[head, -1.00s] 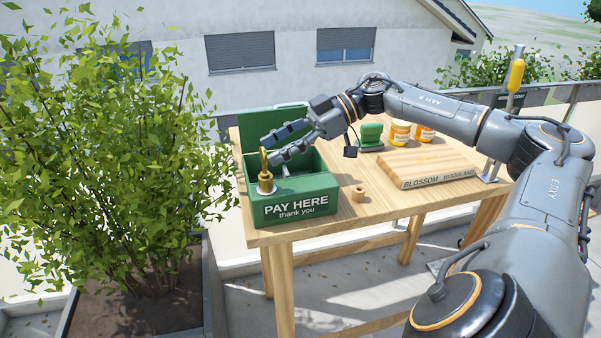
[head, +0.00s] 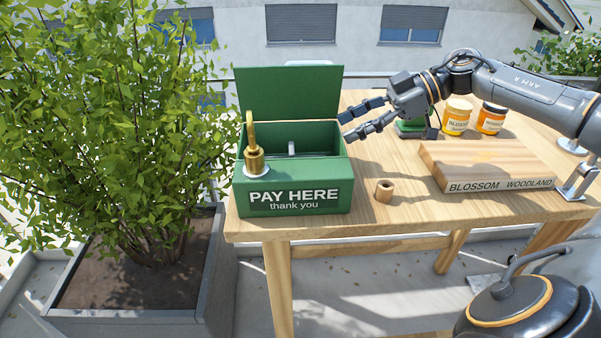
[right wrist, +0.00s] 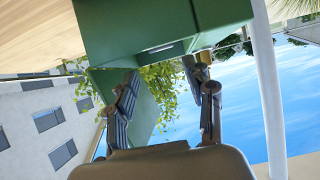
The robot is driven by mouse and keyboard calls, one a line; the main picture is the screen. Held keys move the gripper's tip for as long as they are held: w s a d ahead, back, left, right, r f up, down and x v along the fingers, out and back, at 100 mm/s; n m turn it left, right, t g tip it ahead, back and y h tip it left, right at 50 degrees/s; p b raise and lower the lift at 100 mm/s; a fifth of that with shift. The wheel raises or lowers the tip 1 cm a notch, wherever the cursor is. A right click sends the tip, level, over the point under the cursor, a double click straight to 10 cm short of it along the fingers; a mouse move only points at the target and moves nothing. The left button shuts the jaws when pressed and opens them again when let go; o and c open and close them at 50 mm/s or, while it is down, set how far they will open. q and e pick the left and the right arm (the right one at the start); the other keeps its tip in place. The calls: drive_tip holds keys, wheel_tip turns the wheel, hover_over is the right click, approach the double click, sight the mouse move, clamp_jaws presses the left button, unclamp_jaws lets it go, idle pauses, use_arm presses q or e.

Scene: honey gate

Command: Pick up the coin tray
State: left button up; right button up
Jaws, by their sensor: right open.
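A green cash box (head: 295,202) marked "PAY HERE thank you" stands at the table's left end, its lid (head: 285,90) raised at the back. Inside it, a small grey upright piece (head: 291,148) shows. I cannot tell whether this belongs to the coin tray, and the box floor is hidden. A brass key-like piece (head: 254,155) stands upright at the box's front left corner. My right gripper (head: 347,126) is open and empty, just right of the box, fingers pointing at it. In the right wrist view the green box (right wrist: 150,30) lies beyond the open fingers (right wrist: 165,88).
A small wooden ring (head: 384,190) lies right of the box. A wooden block (head: 490,165) reading "BLOSSOM WOODLAND", two honey jars (head: 457,116) and a green item (head: 410,129) stand on the table (head: 385,225). A leafy bush (head: 120,130) is close on the left.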

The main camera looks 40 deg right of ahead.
sight(292, 147)
drive_tip(key=p+x, duration=0.3)
drive_tip(key=x, duration=0.5)
drive_tip(key=shift+a+r, duration=0.1)
drive_tip(key=shift+a, duration=0.1)
drive_tip(key=shift+w, duration=0.15)
drive_tip(key=shift+w+a+f+p, duration=0.15)
drive_tip(key=shift+a+f+p, duration=0.05)
drive_tip(key=shift+a+p, duration=0.1)
drive_tip(key=p+x, duration=0.2)
drive_tip(key=x, duration=0.1)
drive_tip(key=shift+w+a, duration=0.25)
drive_tip(key=shift+a, duration=0.1)
drive_tip(key=shift+w+a+f, duration=0.3)
drive_tip(key=shift+f, duration=0.05)
drive_tip(key=shift+s+d, duration=0.1)
drive_tip(key=c, duration=0.9)
